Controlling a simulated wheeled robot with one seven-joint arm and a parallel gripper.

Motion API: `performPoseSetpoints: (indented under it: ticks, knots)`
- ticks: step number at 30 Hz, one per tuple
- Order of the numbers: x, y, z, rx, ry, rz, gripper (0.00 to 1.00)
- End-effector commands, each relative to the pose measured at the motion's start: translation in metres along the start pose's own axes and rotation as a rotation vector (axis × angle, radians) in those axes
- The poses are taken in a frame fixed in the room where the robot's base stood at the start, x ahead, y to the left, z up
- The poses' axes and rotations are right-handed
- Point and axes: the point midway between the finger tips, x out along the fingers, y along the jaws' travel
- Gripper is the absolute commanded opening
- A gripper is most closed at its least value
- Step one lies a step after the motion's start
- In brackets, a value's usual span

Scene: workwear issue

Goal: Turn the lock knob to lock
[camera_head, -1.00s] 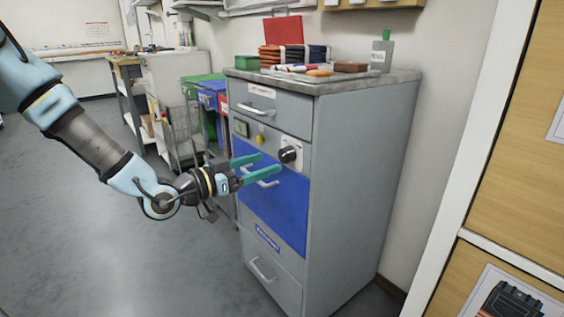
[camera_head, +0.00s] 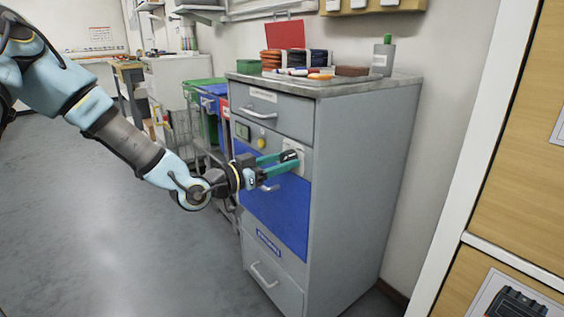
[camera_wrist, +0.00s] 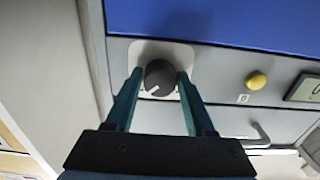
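The lock knob (camera_wrist: 159,77) is a dark round knob with a white pointer mark, on a pale plate on the front of the grey cabinet (camera_head: 361,170). In the wrist view its pointer mark points to the lower left. My gripper (camera_head: 289,160) is at the knob, its two teal fingers pointing at the cabinet front. In the wrist view the fingers (camera_wrist: 160,80) stand on either side of the knob, with what looks like a small gap. I cannot tell whether either finger touches it. In the head view the fingers partly hide the knob (camera_head: 290,155).
A drawer handle (camera_head: 258,112) is above, and the blue drawer front (camera_head: 277,213) is below. Markers and boxes lie on the cabinet top. Open floor lies to the left.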

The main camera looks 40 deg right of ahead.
Motion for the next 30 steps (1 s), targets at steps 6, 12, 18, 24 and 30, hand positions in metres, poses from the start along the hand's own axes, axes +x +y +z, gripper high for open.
performPoseSetpoints:
  ticks: [6, 12, 18, 24, 30]
  knots:
    - [-0.0001, 0.0000, 0.0000, 0.000, 0.000, 0.000, 0.28]
    - [-0.0002, 0.0001, 0.0001, 0.000, 0.000, 0.000, 0.06]
    - [-0.0002, 0.0002, -0.0001, -0.002, 0.000, 0.000, 0.00]
    - [-0.0002, 0.0002, -0.0013, -0.040, 0.000, 0.000, 0.00]
    - [-0.0003, 0.0004, -0.0029, -0.149, -0.001, 0.000, 0.00]
